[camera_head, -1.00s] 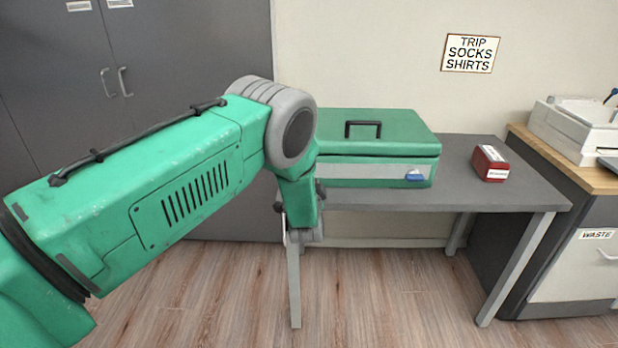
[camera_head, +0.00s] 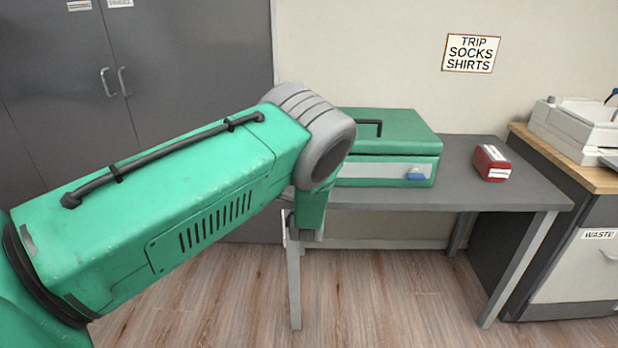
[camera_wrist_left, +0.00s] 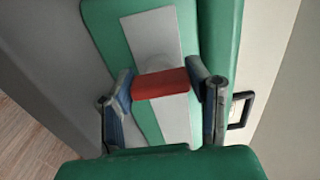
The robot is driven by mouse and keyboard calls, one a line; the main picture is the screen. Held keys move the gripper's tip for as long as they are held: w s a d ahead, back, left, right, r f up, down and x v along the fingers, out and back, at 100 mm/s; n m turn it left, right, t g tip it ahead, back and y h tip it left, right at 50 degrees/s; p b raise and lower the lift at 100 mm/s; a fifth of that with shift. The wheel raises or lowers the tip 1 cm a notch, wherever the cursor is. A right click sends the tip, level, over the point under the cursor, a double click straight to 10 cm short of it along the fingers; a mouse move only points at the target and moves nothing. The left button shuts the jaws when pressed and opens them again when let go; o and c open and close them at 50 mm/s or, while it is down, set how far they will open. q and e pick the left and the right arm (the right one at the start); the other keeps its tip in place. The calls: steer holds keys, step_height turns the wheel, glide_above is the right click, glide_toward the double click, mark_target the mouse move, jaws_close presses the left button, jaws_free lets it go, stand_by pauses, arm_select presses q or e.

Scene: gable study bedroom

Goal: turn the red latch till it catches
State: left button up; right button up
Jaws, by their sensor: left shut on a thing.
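The green case (camera_head: 400,133) stands on the grey table with its lid down and a black handle on top. A blue latch (camera_head: 416,175) sits at the right of its front. The red latch (camera_wrist_left: 160,83) shows in the left wrist view, lying across the pale strip (camera_wrist_left: 176,122) on the green case front. My left gripper (camera_wrist_left: 160,76) is shut on the red latch, one finger at each end of it. In the head view my left arm hides the latch and the case's left end. My right gripper is not in view.
A dark red labelled box (camera_head: 491,163) lies on the grey table (camera_head: 470,190), right of the case. A wooden-topped cabinet (camera_head: 580,170) carrying a pale machine stands at the right. Tall grey cupboard doors (camera_head: 180,60) are behind my left arm.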

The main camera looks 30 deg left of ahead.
arm_select(q)
steer(key=shift+d+f, duration=0.3)
steer(key=o, duration=1.2)
steer(key=shift+w+r, duration=0.1)
steer(key=shift+s+d, duration=0.1)
steer(key=shift+s, duration=0.15)
steer(key=v, duration=1.1)
steer(key=shift+s, duration=0.2)
steer(key=shift+d, duration=0.1)
